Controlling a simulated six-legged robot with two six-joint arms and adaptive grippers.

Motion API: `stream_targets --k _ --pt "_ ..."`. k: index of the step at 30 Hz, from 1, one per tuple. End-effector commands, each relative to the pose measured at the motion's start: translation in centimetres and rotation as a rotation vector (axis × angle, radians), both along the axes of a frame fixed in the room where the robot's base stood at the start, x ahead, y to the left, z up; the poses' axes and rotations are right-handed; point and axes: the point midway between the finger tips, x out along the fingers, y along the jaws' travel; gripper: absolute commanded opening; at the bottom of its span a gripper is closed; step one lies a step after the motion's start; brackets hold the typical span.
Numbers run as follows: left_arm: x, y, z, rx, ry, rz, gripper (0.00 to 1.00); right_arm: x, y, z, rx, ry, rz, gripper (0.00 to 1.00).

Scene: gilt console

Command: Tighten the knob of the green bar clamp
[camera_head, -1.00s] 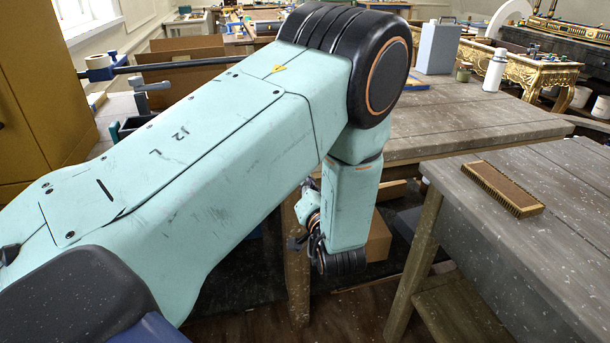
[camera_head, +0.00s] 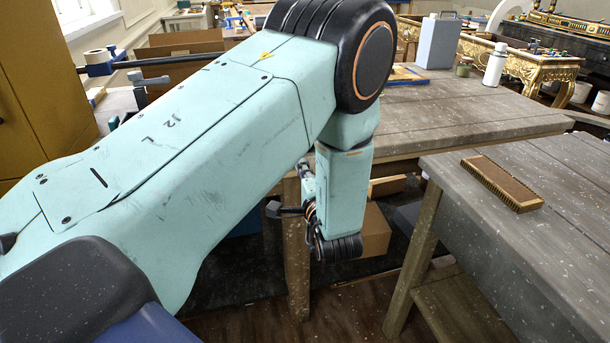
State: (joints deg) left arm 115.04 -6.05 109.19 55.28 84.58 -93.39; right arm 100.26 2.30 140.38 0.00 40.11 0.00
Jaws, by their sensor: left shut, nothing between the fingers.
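My left arm comes in from the left and bends down past the table edge. Its gripper (camera_head: 274,209) is small, dark and partly hidden behind my own forearm link; it appears shut and empty, below table height. No green bar clamp can be made out. A dark bar with a blue head (camera_head: 98,62) and a pale round end shows at the upper left, partly hidden by my arm. It resembles a bar clamp, but its head looks blue. The gripper is well apart from it. My right gripper is out of view.
A wooden table (camera_head: 455,115) stands behind my arm. A nearer grey bench (camera_head: 560,240) at the right bears a brush (camera_head: 501,184). A white bottle (camera_head: 495,65) and a grey canister (camera_head: 437,42) stand further back. A cardboard box (camera_head: 373,232) sits below the table.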

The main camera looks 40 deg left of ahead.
Motion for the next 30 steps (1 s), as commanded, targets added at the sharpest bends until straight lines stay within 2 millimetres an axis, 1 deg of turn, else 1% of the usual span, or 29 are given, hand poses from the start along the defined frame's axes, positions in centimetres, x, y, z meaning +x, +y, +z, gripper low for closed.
stream_targets --k 1,5,9,13,18,30 --pt "0.4 0.7 -0.2 -0.003 -0.003 0.005 0.00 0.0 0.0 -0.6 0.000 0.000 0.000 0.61" --pt "1.5 1.9 -0.2 -0.002 -0.004 0.004 0.00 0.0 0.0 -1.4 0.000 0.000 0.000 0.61" --pt "2.5 2.9 -0.1 -0.004 -0.003 0.003 0.00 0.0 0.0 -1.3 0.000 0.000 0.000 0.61" --pt "3.1 3.6 -0.1 -0.002 -0.002 0.001 0.00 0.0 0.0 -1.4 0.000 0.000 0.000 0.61" --pt "3.4 3.9 0.0 -0.001 -0.003 0.000 0.00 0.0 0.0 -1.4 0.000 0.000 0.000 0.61" --pt "3.4 3.9 0.0 -0.001 -0.002 0.000 0.00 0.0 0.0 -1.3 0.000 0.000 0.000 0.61"
